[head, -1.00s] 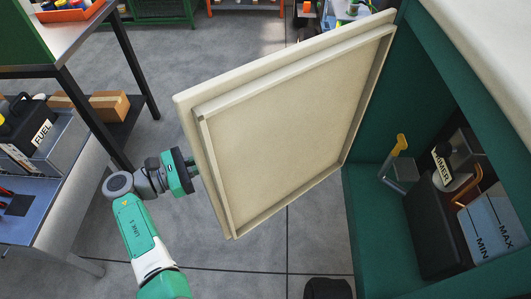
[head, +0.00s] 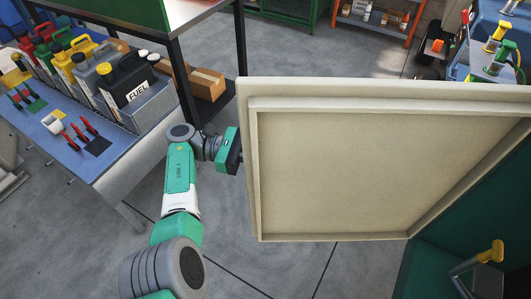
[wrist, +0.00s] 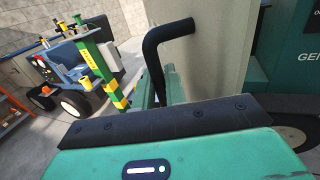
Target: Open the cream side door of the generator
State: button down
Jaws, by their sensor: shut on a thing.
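The cream side door (head: 385,165) stands swung open, its framed inner face towards the head camera. Its hinge side is at the right, by the green generator housing (head: 480,225). My gripper (head: 239,160) is at the door's free left edge, with its fingertips hidden behind the door in the head view. In the wrist view a black bent handle (wrist: 154,62) stands out from the cream door (wrist: 205,55), just beyond my gripper's green body. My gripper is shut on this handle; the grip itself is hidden.
A blue-topped bench (head: 65,148) with several fuel cans stands at the left, near my arm. A shelf with a cardboard box (head: 207,84) is behind it. A wheeled blue machine (wrist: 75,68) stands beyond. Grey floor is open below the door.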

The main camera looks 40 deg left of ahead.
jog(key=c, duration=1.8)
grip_release()
jog(key=shift+d, duration=0.1)
jog(key=shift+w+d, duration=0.15)
jog(key=shift+d, duration=0.05)
jog(key=shift+b+v, duration=3.2)
jog(key=shift+v, duration=0.75)
jog(key=shift+c, duration=0.4)
